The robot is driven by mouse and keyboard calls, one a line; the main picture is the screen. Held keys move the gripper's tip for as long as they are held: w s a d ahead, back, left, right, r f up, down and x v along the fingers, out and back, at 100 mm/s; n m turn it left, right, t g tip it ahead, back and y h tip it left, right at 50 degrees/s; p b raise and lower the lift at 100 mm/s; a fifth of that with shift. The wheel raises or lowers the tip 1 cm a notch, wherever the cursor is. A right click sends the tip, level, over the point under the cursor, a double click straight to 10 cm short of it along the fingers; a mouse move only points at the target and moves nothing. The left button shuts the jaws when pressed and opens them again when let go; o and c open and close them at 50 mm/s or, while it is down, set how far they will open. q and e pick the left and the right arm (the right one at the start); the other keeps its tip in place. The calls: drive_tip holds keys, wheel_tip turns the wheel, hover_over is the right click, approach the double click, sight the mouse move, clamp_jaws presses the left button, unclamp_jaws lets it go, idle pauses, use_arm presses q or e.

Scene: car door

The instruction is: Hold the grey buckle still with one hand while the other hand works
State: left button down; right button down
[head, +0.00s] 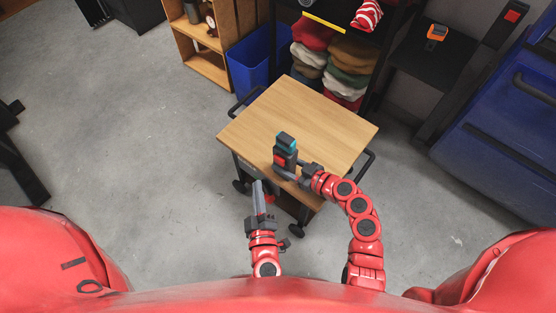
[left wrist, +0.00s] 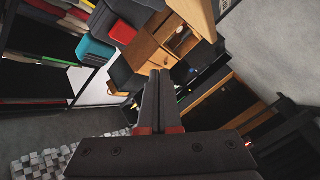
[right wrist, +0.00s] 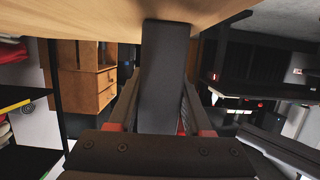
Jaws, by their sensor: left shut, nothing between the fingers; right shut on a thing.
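The grey buckle (head: 292,161) stands upright at the near edge of the cart's wooden top, with a red patch on its side and a teal piece (head: 286,140) at its top. My right gripper (head: 287,174) is shut on its lower part. In the right wrist view a dark grey block (right wrist: 164,75) sits between the fingers. My left gripper (head: 259,193) is shut and empty, in front of the cart and apart from the buckle. In the left wrist view its fingers are together, and the teal piece (left wrist: 97,50) and red patch (left wrist: 122,32) show at upper left.
The wooden cart top (head: 320,115) is otherwise bare. A blue bin (head: 255,62) and a wooden shelf (head: 208,65) stand behind it. A black rack with folded cloths (head: 352,55) is at the back. A blue car door (head: 505,140) is at right.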

sight(275, 160)
use_arm(q)
drive_tip(key=w+d, duration=0.3)
drive_tip(key=w, duration=0.2)
drive_tip(key=shift+d, duration=0.3)
idle(1.9)
drive_tip(key=shift+w+d, duration=0.25)
drive_tip(key=shift+w, duration=0.05)
drive_tip(key=shift+w+d, duration=0.3)
drive_tip(key=shift+w, duration=0.15)
idle(0.7)
drive_tip(key=shift+s, duration=0.15)
drive_tip(key=shift+s+a, duration=0.55)
drive_tip(key=shift+s, duration=0.1)
drive_tip(key=s+a, duration=0.1)
drive_tip(key=s, duration=0.1)
drive_tip(key=s+a, duration=0.2)
drive_tip(key=shift+f, duration=0.1)
idle(0.5)
